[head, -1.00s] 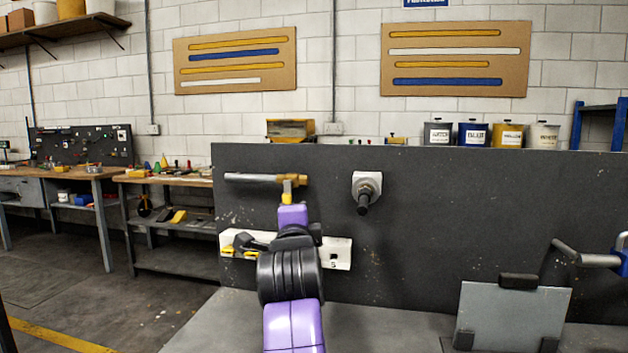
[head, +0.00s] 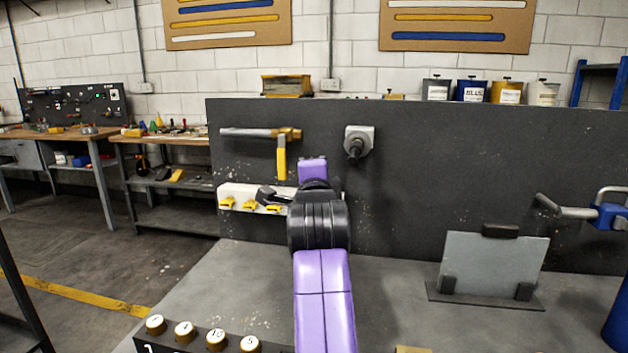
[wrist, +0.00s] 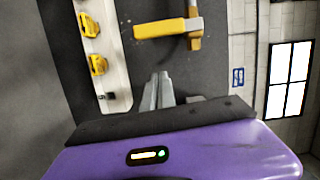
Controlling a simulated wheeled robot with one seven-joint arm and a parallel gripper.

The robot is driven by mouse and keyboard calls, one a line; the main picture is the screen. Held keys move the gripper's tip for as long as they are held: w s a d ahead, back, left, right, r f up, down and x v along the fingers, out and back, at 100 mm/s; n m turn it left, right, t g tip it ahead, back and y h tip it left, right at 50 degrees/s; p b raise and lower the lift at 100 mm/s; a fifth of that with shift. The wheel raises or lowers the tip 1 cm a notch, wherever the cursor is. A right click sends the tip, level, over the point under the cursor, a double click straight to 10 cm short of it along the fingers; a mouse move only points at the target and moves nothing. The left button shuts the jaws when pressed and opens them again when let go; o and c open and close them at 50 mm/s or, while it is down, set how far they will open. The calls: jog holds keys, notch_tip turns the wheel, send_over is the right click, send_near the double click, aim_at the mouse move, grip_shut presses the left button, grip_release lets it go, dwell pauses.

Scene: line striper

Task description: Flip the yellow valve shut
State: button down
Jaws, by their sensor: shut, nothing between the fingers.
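The yellow valve handle (head: 281,158) hangs straight down from a brass valve body (head: 287,133) at the right end of a grey pipe on the dark panel. In the wrist view the handle (wrist: 165,28) lies sideways, beyond the fingertips. My gripper (wrist: 160,78) is shut and empty, with its fingers together and apart from the handle. In the head view my purple and black arm reaches up from below. The gripper shows there only as a dark shape just below the handle, partly hidden by the wrist.
A white strip (head: 236,192) with several small yellow clips (head: 249,206) is on the panel below the valve. A grey fitting with a black nozzle (head: 358,142) sticks out to the right. A grey plate on a stand (head: 492,263) is at right. Numbered knobs (head: 184,331) line the front left.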

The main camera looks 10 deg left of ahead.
jog(key=v, duration=0.9)
jog(key=shift+s+a, duration=0.2)
jog(key=shift+a, duration=0.1)
jog(key=shift+f, duration=0.1)
